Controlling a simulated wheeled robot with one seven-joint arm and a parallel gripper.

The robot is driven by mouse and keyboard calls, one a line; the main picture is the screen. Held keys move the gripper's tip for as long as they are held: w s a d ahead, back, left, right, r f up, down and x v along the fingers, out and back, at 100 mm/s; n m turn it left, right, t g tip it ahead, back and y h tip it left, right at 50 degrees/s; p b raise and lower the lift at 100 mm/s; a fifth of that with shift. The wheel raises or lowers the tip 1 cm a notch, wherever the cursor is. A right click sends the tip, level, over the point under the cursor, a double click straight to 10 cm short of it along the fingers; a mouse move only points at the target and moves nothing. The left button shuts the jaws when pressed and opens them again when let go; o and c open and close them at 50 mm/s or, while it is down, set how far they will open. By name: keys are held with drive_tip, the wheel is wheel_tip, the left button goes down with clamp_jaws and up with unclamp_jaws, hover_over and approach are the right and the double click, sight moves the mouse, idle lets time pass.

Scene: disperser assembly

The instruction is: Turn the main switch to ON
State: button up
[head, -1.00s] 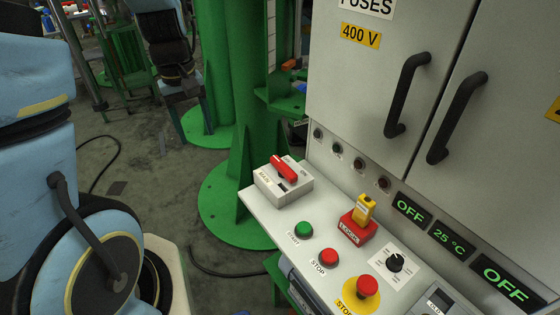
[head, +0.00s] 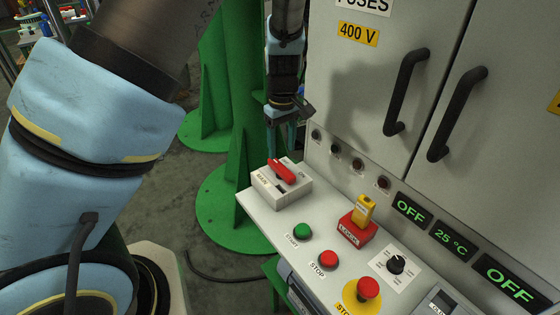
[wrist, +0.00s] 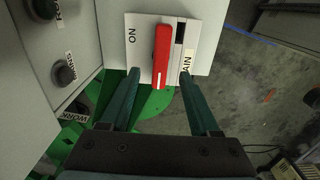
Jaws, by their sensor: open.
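The main switch is a white box with a red handle (head: 282,171) at the far left end of the control panel, labelled MAIN and ON. In the wrist view the red handle (wrist: 161,55) points straight down the picture, with the ON label to its left and a dark slot to its upper right.
A green START button (head: 303,231), red STOP button (head: 328,259), red and yellow key block (head: 358,222), rotary knob (head: 395,264) and emergency stop (head: 368,288) share the panel. The grey cabinet (head: 385,60) rises close on the right. Green columns (head: 240,110) stand behind.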

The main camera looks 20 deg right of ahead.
sight(282, 166)
wheel_tip(282, 166, down, 6)
drive_tip(key=shift+f, duration=0.1)
idle(0.4)
clamp_jaws()
idle(0.3)
